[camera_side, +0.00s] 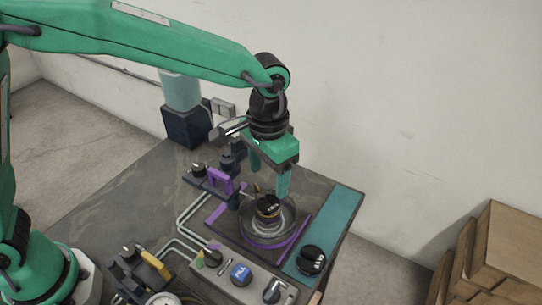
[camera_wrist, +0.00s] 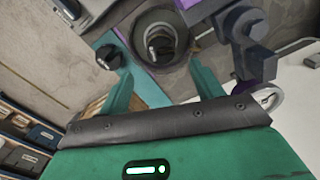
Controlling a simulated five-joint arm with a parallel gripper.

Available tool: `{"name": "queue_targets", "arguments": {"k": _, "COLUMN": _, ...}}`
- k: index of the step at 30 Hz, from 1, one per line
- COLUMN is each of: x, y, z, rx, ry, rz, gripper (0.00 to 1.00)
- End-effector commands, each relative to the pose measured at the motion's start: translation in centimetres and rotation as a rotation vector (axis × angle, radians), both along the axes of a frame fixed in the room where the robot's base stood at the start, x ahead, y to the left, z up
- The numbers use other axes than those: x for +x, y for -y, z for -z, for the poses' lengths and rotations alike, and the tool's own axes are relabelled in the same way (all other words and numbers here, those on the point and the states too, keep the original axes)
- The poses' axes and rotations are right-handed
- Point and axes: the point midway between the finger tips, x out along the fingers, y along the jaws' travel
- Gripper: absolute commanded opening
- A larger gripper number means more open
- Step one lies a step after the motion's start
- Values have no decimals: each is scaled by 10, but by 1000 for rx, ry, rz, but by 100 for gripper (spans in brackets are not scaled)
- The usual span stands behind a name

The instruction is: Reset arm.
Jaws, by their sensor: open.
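My gripper (camera_side: 270,182) hangs from the green arm over the worktable, fingers pointing down. Its two green fingers are apart with nothing between them. It is above a round glassy dish (camera_side: 243,232) that holds a dark, brass-trimmed part (camera_side: 268,208). A gap shows between the fingertips and this part in the side view. In the wrist view my gripper (camera_wrist: 158,72) shows both fingers spread, with the round dish (camera_wrist: 144,22) beyond them.
A purple-handled fixture (camera_side: 219,180) stands left of the dish. A black knob (camera_side: 312,259) sits on the teal strip (camera_side: 340,205) at right. A grey panel with a blue button (camera_side: 241,273) is in front, a yellow-handled fixture (camera_side: 156,265) left of it. Boxes (camera_side: 500,250) stand far right.

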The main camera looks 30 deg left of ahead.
Motion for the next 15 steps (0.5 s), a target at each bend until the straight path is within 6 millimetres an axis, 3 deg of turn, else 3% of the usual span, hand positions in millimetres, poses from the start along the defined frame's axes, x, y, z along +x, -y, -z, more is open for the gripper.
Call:
{"name": "queue_targets", "arguments": {"k": 8, "x": 5, "y": -17, "z": -20, "rx": -27, "ry": 42, "rz": -12, "gripper": 66}}
{"name": "queue_targets", "arguments": {"k": 15, "x": 9, "y": -52, "z": -60, "rx": -76, "ry": 135, "rz": -31, "gripper": 66}}
